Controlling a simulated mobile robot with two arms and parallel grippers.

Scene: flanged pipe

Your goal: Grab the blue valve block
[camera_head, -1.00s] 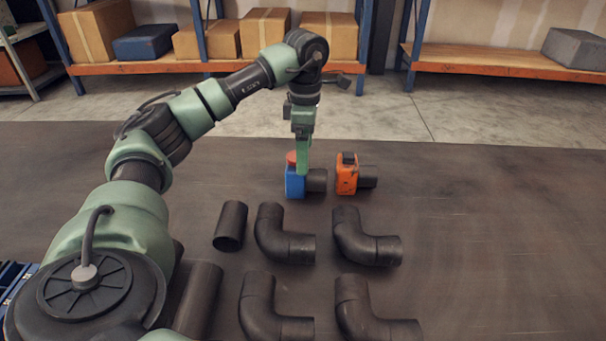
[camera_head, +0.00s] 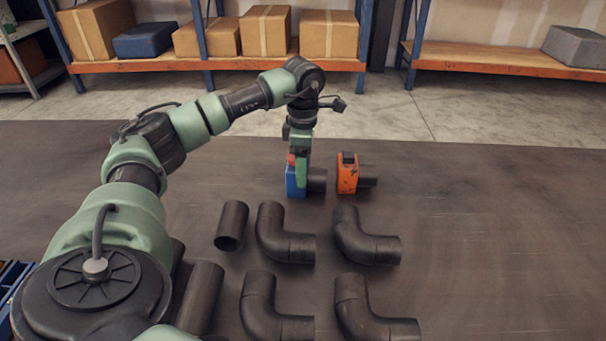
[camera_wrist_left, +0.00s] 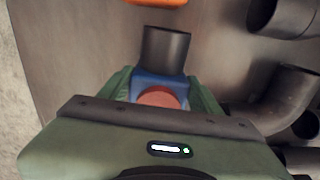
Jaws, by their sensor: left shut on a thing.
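The blue valve block (camera_head: 294,181) stands on the dark table with a red round top and a black pipe stub pointing right. My left gripper (camera_head: 301,172) points down over it and is shut on it. In the left wrist view the blue valve block (camera_wrist_left: 150,84) sits between the two green fingers (camera_wrist_left: 160,92), its red cap facing the camera and its black stub pointing away. The block appears to rest on the table still. My right gripper is not in view.
An orange valve block (camera_head: 347,175) with a black stub stands just right of the blue one. Several black pipe elbows (camera_head: 284,236) and straight pipes (camera_head: 231,225) lie in front. The table's right side is clear. Shelves with boxes (camera_head: 267,32) stand behind.

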